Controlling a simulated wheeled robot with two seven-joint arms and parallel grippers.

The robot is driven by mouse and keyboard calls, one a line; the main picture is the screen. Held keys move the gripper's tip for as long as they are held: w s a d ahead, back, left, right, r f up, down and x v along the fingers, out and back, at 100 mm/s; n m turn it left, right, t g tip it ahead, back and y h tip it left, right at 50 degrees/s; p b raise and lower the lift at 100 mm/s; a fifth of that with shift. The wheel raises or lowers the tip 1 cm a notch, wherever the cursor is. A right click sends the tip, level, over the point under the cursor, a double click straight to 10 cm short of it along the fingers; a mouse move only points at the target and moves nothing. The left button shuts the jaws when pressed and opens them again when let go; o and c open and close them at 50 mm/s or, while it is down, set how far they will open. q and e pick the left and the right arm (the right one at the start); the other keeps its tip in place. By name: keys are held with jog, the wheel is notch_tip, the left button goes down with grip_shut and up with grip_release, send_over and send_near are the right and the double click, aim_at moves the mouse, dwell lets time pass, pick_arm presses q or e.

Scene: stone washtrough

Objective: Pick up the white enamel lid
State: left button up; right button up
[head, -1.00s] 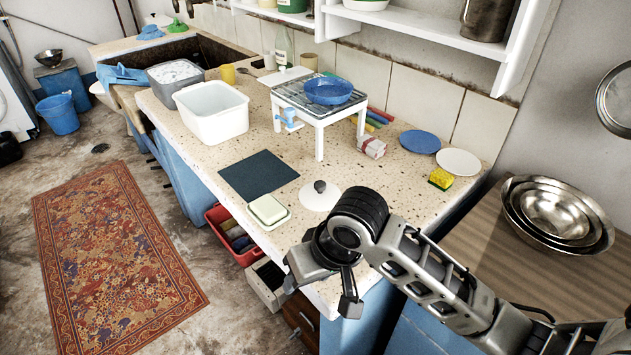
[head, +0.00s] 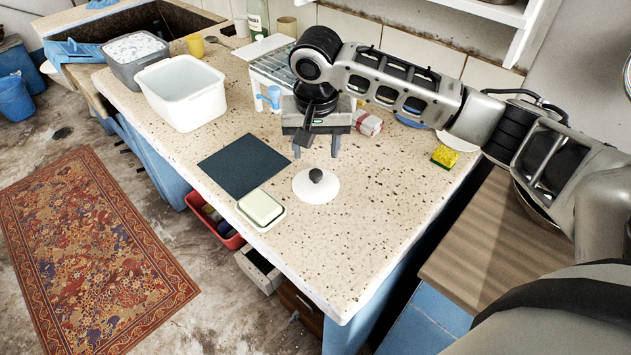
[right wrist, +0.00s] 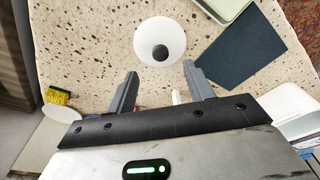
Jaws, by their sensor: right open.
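The white enamel lid (head: 316,187) lies on the speckled counter, a white disc with a dark round knob on top. In the right wrist view the lid (right wrist: 150,38) is beyond my fingertips, near the top middle, its knob facing the camera. My right gripper (head: 315,152) hangs above the counter just behind the lid in the head view, apart from it. It also shows in the right wrist view (right wrist: 160,75), its two fingers spread with nothing between them. My left gripper is in neither view.
A dark mat (head: 245,166) and a soap-like block in a white dish (head: 262,209) lie left of the lid. A white tub (head: 182,92) and a small rack (head: 270,68) stand farther back. A yellow sponge (head: 444,157) lies right. The counter in front of the lid is clear.

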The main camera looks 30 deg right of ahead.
aim_at(316, 173)
jog(key=f, duration=0.2)
jog(key=w+f, duration=0.1)
jog(key=f, duration=0.5)
jog(key=shift+w+d, duration=0.25)
jog(key=shift+d, duration=0.15)
jog(key=c, duration=1.1)
